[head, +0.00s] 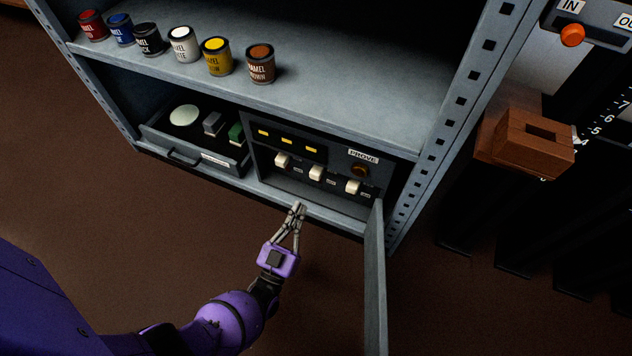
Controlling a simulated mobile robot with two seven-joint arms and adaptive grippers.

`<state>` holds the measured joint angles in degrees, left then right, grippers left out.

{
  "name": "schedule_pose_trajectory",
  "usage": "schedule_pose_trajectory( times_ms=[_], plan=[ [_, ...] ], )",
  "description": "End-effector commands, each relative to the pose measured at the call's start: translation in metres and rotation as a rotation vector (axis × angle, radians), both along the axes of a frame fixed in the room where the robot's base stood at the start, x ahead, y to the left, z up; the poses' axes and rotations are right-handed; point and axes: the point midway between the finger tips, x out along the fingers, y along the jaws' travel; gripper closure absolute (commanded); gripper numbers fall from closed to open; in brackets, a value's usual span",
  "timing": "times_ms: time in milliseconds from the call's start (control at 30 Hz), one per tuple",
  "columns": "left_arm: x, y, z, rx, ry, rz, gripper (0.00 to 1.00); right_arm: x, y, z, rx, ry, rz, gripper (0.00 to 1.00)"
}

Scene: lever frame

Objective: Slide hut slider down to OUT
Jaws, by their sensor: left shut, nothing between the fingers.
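At the top right edge, a grey panel (600,32) carries an IN label and a partly cut-off label starting with OU. An orange knob (572,35) sits on it, just below the IN label. No label reading "hut" is legible, so I cannot tell whether this knob is the hut slider. My left gripper (299,206) is shut and empty, in front of the cabinet's lower shelf edge. It is far to the lower left of the orange knob. My right gripper is not in view.
A control box (308,149) with three white levers and a PROVE label stands in the lower bay, beside a drawer (182,160). An open door (375,282) juts forward right of my left gripper. Several paint cans (184,45) line the shelf. A brown wooden block (527,142) is at right.

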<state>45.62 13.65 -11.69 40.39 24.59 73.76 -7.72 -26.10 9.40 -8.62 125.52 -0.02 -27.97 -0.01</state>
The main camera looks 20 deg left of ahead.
Motion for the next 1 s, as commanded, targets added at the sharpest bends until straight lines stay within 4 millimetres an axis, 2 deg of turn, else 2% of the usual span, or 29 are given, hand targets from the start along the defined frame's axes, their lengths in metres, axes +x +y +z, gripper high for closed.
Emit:
schedule_pose_trajectory(
  times_ms=[300, 433, 800, 1000],
  plan=[
    [0.001, 0.0, 0.001, 0.0, -0.002, 0.0, 1.0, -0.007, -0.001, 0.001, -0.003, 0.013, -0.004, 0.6],
    [0.009, 0.0, 0.005, 0.0, -0.004, -0.001, 1.0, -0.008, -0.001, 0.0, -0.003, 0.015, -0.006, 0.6],
    [0.069, -0.002, 0.026, 0.0, -0.004, -0.001, 1.0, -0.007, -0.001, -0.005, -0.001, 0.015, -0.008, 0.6],
    [0.09, -0.003, 0.032, 0.0, -0.001, -0.001, 1.0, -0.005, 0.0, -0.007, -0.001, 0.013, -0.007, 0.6]
  ],
)
